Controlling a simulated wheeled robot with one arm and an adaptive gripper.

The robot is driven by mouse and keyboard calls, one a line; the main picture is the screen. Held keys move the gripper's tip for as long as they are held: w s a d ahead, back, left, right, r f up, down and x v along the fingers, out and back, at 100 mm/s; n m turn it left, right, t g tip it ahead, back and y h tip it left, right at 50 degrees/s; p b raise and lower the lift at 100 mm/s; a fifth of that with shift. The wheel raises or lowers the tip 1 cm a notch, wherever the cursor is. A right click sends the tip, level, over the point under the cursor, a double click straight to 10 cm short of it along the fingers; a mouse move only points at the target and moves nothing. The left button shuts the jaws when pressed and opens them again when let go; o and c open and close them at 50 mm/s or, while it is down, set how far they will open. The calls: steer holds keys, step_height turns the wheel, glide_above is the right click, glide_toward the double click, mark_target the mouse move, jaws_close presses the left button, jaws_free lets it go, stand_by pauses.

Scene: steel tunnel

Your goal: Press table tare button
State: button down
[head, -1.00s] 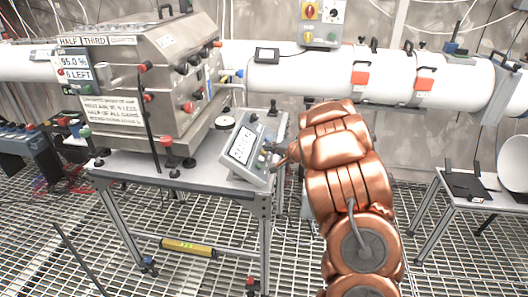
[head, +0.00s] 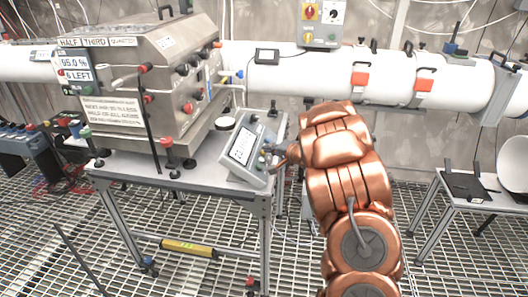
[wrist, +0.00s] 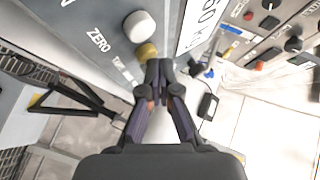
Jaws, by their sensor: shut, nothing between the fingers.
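The table's grey weighing console (head: 244,150) stands tilted at the right end of the steel table, with a lit display and a column of small buttons. In the wrist view its face (wrist: 98,14) shows a white button (wrist: 139,27) near the printed word ZERO. Below it is a yellow button (wrist: 146,52) beside a small label that seems to read TARE. My gripper (wrist: 160,70) is shut and empty, its fingertips right at the yellow button's edge; I cannot tell whether they touch it. In the head view my gripper (head: 273,160) is at the console's right side, partly hidden by my arm.
A large steel machine (head: 140,80) with knobs fills the table (head: 200,172) left of the console. A round white pan (head: 225,123) sits behind the console. A white pipe (head: 330,72) runs along the back wall. A side table (head: 475,190) stands at right.

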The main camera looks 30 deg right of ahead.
steer(key=shift+w+a+f, duration=0.1)
steer(key=shift+a+f, duration=0.05)
steer(key=shift+f, duration=0.1)
steer(key=shift+s+d+r+p, duration=0.2)
steer(key=shift+r+p, duration=0.15)
steer(key=shift+p, duration=1)
steer(key=shift+r, duration=0.1)
steer(key=d+r+p, duration=0.1)
steer(key=p, duration=0.1)
steer(key=s+r+p, duration=0.1)
steer(key=r+p, duration=0.1)
steer(key=s+d+r+p, duration=0.1)
steer(key=p, duration=0.2)
steer(key=shift+s+d+r, duration=0.15)
steer(key=shift+d+r, duration=0.2)
stand_by(0.5)
